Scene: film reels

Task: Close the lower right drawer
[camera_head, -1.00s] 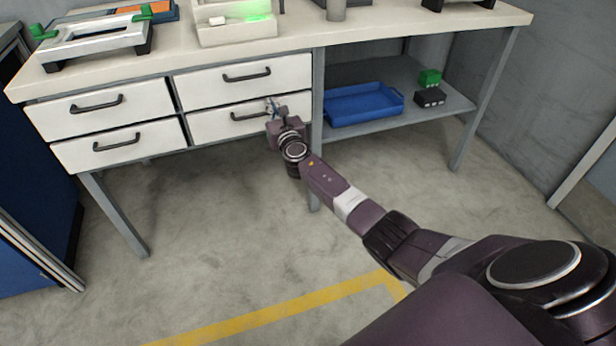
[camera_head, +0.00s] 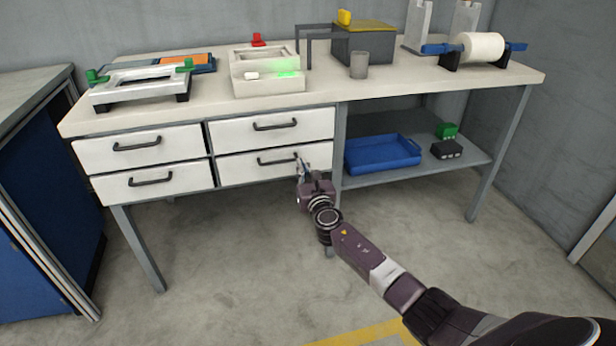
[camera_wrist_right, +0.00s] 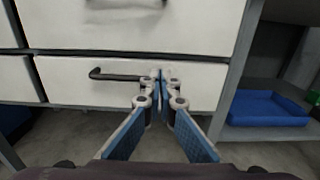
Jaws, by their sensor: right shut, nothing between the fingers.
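The lower right drawer (camera_head: 240,170) is a white front with a dark bar handle (camera_head: 277,161), in the drawer block under the bench. Its front looks about flush with the drawers around it. My right gripper (camera_head: 299,160) is in front of this drawer near the right end of the handle. In the right wrist view the gripper (camera_wrist_right: 160,74) is shut and empty, its fingertips together against or just before the drawer front (camera_wrist_right: 70,82), beside the handle (camera_wrist_right: 115,76). Whether the tips touch is unclear. My left gripper is not in view.
Other drawers are the upper right (camera_head: 235,132), upper left (camera_head: 180,143) and lower left (camera_head: 190,180). A table leg (camera_head: 339,150) stands right of the drawers. A blue tray (camera_head: 383,153) lies on the shelf (camera_head: 400,171). The floor in front is open.

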